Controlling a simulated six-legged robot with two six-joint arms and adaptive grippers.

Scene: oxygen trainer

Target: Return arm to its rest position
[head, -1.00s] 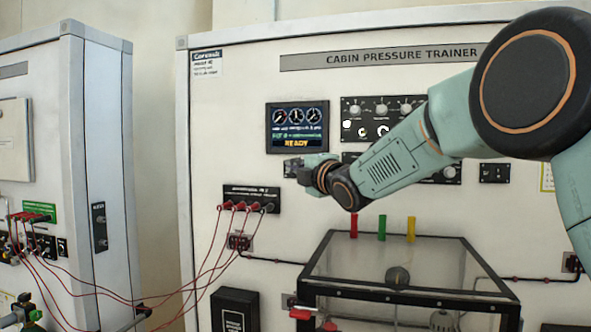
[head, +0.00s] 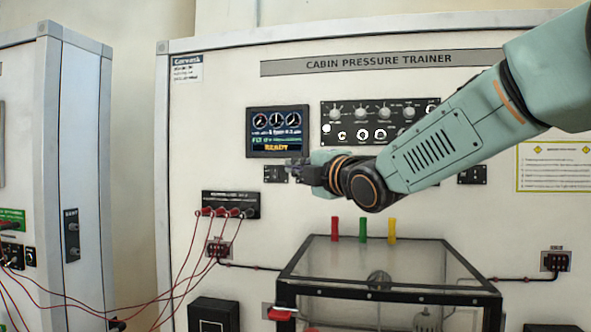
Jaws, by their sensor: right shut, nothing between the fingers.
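My right arm (head: 440,148) comes in from the right side of the head view, across the front of the cabin pressure trainer panel (head: 209,127). Its gripper (head: 292,171) points left, just below the display screen (head: 278,133), and is shut with nothing in it. The gripper is small in the picture and partly covers a small dark switch plate (head: 274,174). I cannot tell whether it touches the panel. The screen shows dials and the word READY. My left gripper is not in view.
A clear chamber with a black frame (head: 385,290) stands below the arm, with red, green and yellow tabs (head: 363,229) behind its top. Red cables (head: 190,270) hang from a black socket block (head: 231,206) towards the left cabinet (head: 75,180). A knob panel (head: 380,122) is partly behind the arm.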

